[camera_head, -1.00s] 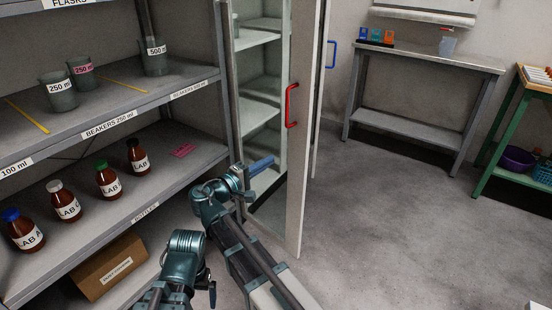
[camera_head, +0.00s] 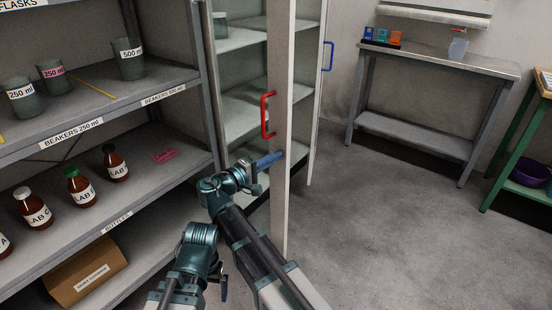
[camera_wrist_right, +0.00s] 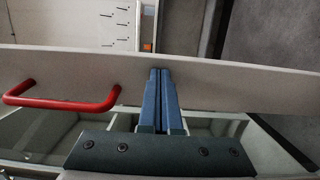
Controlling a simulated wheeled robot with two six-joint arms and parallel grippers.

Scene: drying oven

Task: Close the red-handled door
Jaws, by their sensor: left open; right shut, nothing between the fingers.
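The red-handled door (camera_head: 282,190) of the cabinet stands open, seen nearly edge-on in the head view. Its red handle (camera_head: 264,115) is on the side towards my arms. My right gripper (camera_head: 279,156) is shut and empty, its blue fingertips at the door panel below the handle; contact is not certain. In the right wrist view the closed fingers (camera_wrist_right: 160,72) overlap the pale door panel (camera_wrist_right: 220,82), beside the red handle (camera_wrist_right: 62,98) at the left. My left gripper (camera_head: 221,284) is low in the head view, away from the door; its fingertips are hard to make out.
A second door with a blue handle (camera_head: 328,56) stands behind, also open. A shelf rack with beakers (camera_head: 130,60) and brown bottles (camera_head: 80,187) fills the left. A metal table (camera_head: 440,62) is at the back right. The floor (camera_head: 390,230) right of the door is clear.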

